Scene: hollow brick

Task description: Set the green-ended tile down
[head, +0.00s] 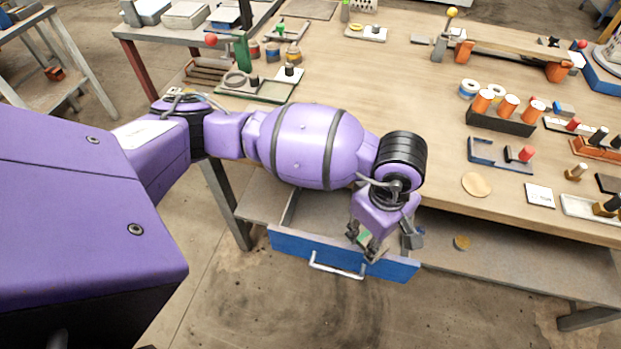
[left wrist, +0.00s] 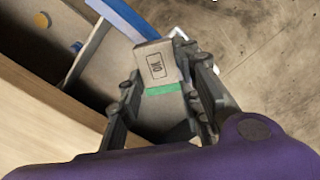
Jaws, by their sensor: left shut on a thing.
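The green-ended tile (left wrist: 157,62) is a pale grey-beige block with a framed dark mark on its face and a green band at the end nearer my palm. My left gripper (left wrist: 163,84) is shut on it, one finger on each side. In the head view my left gripper (head: 366,240) points down over the open drawer (head: 300,238), close behind its blue front. Only a sliver of green shows between the fingers there. Whether the tile touches the drawer floor cannot be told. My right gripper is not in view.
The drawer has a white bar handle (head: 337,268) and hangs out from under the wooden workbench (head: 420,100). A round tan disc (head: 476,184), a white card (head: 540,195) and an orange-cylinder rack (head: 500,123) are on the bench. A small yellowish disc (head: 461,242) lies on the lower shelf.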

